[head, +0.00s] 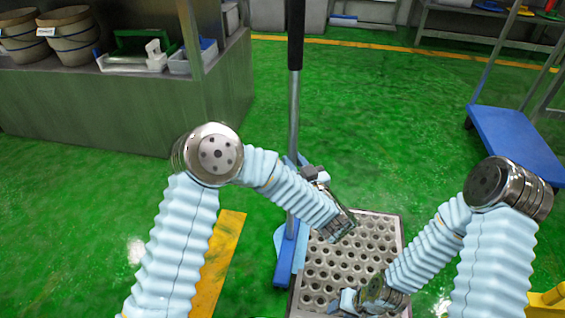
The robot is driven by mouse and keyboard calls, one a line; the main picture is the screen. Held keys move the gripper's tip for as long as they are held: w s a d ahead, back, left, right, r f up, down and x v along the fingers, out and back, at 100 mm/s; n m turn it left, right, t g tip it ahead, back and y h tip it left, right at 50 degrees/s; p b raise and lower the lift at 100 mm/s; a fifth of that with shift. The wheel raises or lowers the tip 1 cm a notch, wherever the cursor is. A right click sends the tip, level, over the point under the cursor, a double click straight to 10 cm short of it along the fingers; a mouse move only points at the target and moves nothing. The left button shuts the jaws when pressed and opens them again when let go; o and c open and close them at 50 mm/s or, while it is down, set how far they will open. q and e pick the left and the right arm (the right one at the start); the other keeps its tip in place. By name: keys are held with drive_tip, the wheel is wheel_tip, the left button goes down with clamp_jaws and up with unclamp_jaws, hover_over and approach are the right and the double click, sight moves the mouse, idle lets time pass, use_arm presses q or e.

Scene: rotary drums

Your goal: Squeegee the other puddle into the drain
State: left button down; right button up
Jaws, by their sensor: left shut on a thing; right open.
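The squeegee has a black grip (296,35), a grey pole (294,105) and a blue head (286,262). It stands nearly upright, with its head low beside the left edge of the perforated drain grate (348,262). My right gripper (345,300) is open and empty, low over the grate's near end.
A steel counter (110,115) with buckets (70,35) and bins stands at the left. A blue cart (515,140) stands at the right. A yellow strip (225,255) lies left of the squeegee. Green floor beyond the grate is clear.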

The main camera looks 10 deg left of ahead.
use_arm(q)
drive_tip(key=s+d+b, duration=0.1)
drive_tip(key=d, duration=1.6)
drive_tip(key=shift+s, duration=0.3)
drive_tip(key=shift+s+f, duration=0.1)
idle(0.4)
idle(0.4)
drive_tip(key=a+r+p, duration=0.5)
drive_tip(key=r, duration=0.2)
drive_tip(key=shift+w+a+r, duration=0.15)
drive_tip(key=shift+w+r, duration=0.05)
drive_tip(key=shift+w, duration=0.2)
drive_tip(key=shift+w+a+p, duration=0.1)
drive_tip(key=shift+p, duration=0.2)
